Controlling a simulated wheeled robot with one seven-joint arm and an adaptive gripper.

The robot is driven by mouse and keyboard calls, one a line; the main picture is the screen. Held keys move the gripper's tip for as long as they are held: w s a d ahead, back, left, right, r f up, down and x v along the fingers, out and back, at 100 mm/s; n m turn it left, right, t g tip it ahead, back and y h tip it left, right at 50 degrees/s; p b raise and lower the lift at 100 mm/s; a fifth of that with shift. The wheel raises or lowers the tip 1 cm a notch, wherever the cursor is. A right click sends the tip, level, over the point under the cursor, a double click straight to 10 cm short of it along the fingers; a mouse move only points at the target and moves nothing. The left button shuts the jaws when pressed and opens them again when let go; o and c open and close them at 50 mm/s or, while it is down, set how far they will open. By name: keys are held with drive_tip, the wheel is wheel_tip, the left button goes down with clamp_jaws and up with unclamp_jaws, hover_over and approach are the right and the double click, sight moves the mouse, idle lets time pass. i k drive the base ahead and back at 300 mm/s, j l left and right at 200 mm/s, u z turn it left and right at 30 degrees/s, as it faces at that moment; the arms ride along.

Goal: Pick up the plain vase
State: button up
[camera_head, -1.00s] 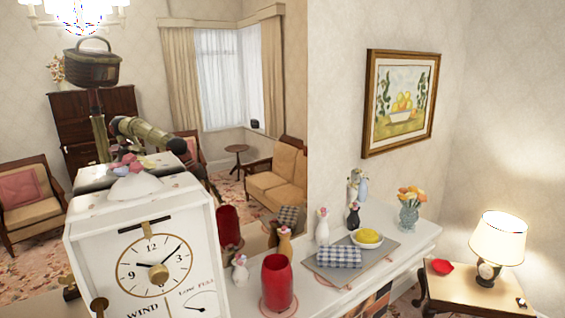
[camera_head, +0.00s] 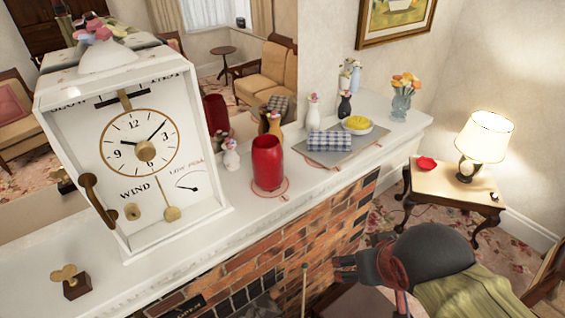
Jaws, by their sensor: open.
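A plain red vase (camera_head: 267,163), with no flowers in it, stands upright on a thin round pinkish mat (camera_head: 270,190) on the white mantel. It is right of the large white clock. My gripper (camera_head: 338,268) is at the lower middle, at the end of my dark arm, pointing left. It looks small and dark, open and empty. In the picture it is below and right of the red vase, in front of the bricks, and apart from it.
The white clock (camera_head: 140,150) stands left on the mantel (camera_head: 215,240). A small white figure (camera_head: 231,155) is close left of the vase. A grey tray (camera_head: 352,150) with checked cloth and bowl lies right. Flower vases stand behind. A side table (camera_head: 450,187) with lamp stands right.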

sight(267, 154)
drive_tip(key=k+l+u, duration=0.1)
drive_tip(key=l+u, duration=0.3)
drive_tip(key=k+l+u, duration=0.15)
drive_tip(key=l+u, duration=0.2)
drive_tip(key=k+l+u, duration=0.2)
drive_tip(key=u, duration=0.2)
